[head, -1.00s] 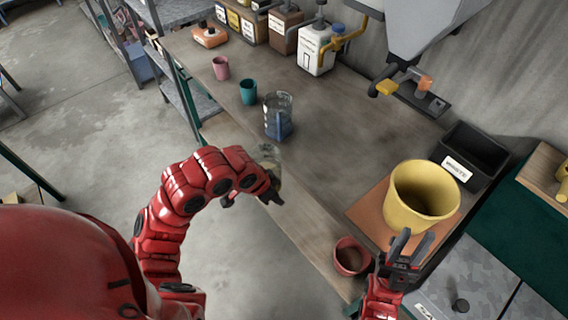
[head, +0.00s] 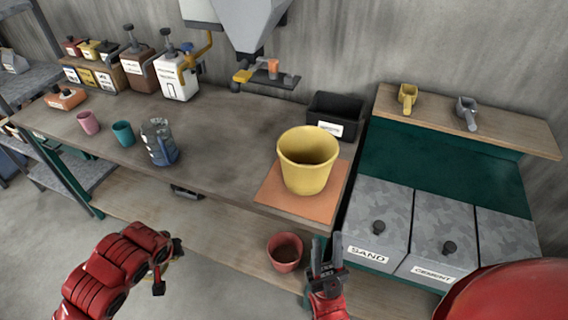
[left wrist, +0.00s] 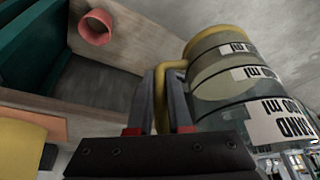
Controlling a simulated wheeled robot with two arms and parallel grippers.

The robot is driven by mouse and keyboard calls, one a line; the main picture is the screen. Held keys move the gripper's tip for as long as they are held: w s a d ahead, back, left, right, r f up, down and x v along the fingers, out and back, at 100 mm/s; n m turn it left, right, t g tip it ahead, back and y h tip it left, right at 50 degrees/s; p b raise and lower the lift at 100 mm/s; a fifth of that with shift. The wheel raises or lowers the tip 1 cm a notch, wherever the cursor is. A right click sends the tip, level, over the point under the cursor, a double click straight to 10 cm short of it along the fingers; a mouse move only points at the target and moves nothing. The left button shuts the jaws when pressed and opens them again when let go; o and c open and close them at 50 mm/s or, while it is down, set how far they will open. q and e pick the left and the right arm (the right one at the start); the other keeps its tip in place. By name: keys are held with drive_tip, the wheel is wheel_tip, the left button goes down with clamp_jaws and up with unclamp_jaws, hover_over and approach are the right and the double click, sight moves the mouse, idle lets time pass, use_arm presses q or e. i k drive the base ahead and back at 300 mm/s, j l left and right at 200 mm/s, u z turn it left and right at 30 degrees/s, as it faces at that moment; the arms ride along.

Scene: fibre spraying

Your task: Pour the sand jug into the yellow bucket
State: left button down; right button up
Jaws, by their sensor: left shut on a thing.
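The yellow bucket (head: 306,172) stands upright on an orange board (head: 268,194) near the front edge of the workbench. My left gripper (head: 167,262) is in front of the bench, to the left of the bucket and well apart from it. In the left wrist view my left gripper (left wrist: 165,100) is shut on the yellow handle of the sand jug (left wrist: 235,85), a clear jug with white labels. In the head view the jug is mostly hidden behind my left arm. My right gripper (head: 325,255) is open and empty, below the bucket in the picture.
A red pot (head: 285,250) is low beside my right gripper. A jug with blue contents (head: 160,143), a teal cup (head: 123,134) and a pink cup (head: 88,122) stand on the bench. A black bin (head: 326,105) is behind the bucket. Sand and cement bins (head: 376,206) are at right.

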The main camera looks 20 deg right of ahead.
sight(308, 154)
drive_tip(key=k+z, duration=0.3)
drive_tip(key=k+l+z, duration=0.3)
drive_tip(key=k, duration=0.2)
drive_tip(key=j+z, duration=0.15)
drive_tip(key=z, duration=1.35)
drive_tip(key=j+z, duration=0.1)
drive_tip(key=j, duration=0.6)
drive_tip(key=k+j+z, duration=0.1)
drive_tip(key=j, duration=0.55)
drive_tip(key=k, duration=0.05)
